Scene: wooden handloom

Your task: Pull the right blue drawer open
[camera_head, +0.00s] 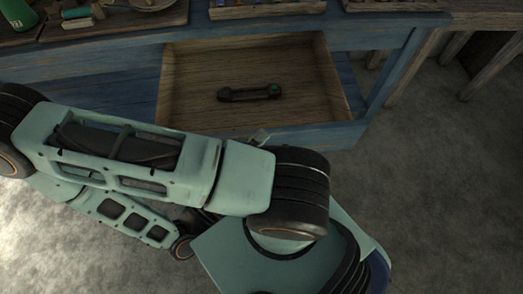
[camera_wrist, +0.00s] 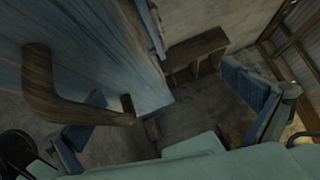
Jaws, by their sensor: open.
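The right blue drawer (camera_head: 325,133) stands pulled out from the bench in the head view, its bare wood inside showing. A dark, handset-shaped object (camera_head: 250,93) lies in it. In the wrist view the drawer's blue front (camera_wrist: 95,50) carries a curved brown wooden handle (camera_wrist: 62,108). My gripper (camera_wrist: 160,98) is open there, with one finger at lower left close to the handle and the other at right, clear of it. Whether the finger touches the handle I cannot tell. In the head view my arm hides part of the drawer front and the handle.
The blue bench (camera_head: 375,38) bears trays (camera_head: 265,10) and a green bottle (camera_head: 17,14) along the top. Wooden legs of other furniture (camera_head: 480,70) stand at right. The grey floor (camera_head: 440,190) is clear at lower right.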

